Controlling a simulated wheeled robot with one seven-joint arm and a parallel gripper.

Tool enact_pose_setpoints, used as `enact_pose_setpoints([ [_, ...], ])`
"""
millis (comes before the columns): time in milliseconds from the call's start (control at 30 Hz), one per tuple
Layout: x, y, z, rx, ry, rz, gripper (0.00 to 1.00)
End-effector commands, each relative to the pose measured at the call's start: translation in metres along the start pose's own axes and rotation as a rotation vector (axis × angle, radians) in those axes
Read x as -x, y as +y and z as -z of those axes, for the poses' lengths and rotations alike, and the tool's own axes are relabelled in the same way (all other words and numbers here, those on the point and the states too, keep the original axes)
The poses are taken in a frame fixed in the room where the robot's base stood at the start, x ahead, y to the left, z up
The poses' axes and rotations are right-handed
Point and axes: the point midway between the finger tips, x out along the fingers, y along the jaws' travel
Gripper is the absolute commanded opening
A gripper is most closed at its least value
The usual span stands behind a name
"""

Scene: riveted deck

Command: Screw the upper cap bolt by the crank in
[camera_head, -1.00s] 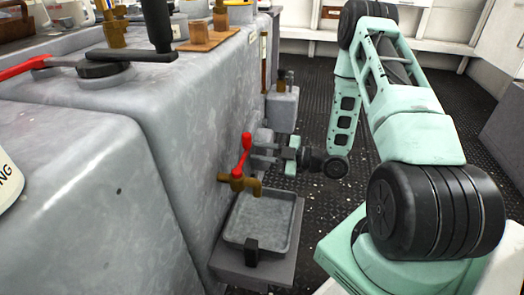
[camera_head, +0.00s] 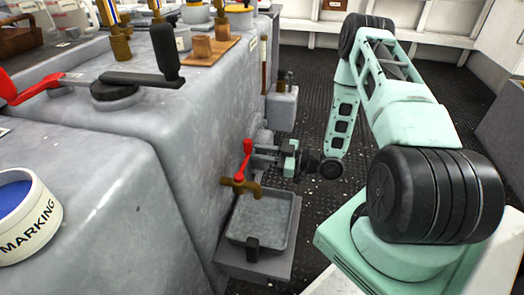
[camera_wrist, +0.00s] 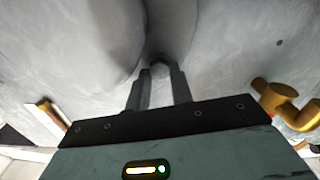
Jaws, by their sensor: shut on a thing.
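My gripper (camera_head: 255,152) reaches sideways to the side wall of the grey housing (camera_head: 185,140), just behind the red-levered tap. In the wrist view my gripper (camera_wrist: 160,82) has its two fingers close together on a small grey rounded bolt head (camera_wrist: 160,70), which shows between the fingertips. The bolt sits by a large rounded grey boss (camera_wrist: 85,35). In the head view the bolt is hidden by the fingers. A black crank (camera_head: 140,77) with an upright handle is on top of the housing. How deep the bolt sits cannot be told.
A brass tap (camera_head: 240,185) with a red lever stands out close in front of my gripper, above a grey tray (camera_head: 258,222). A small grey box (camera_head: 283,107) is on the wall behind. A marking tin (camera_head: 28,215) is at left.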

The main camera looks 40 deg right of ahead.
Motion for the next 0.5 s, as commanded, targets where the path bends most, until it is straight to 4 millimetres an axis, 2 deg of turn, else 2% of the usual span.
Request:
enact_pose_setpoints([
  [367,0.0018,-0.0004,-0.0018,-0.007,-0.005,0.0,0.0],
  [400,0.0019,-0.0004,-0.0018,-0.007,-0.005,0.0,0.28],
  [467,0.0017,-0.0004,-0.0017,-0.007,-0.005,0.0,0.45],
  [500,0.0016,-0.0003,-0.0015,-0.007,-0.004,0.0,0.45],
])
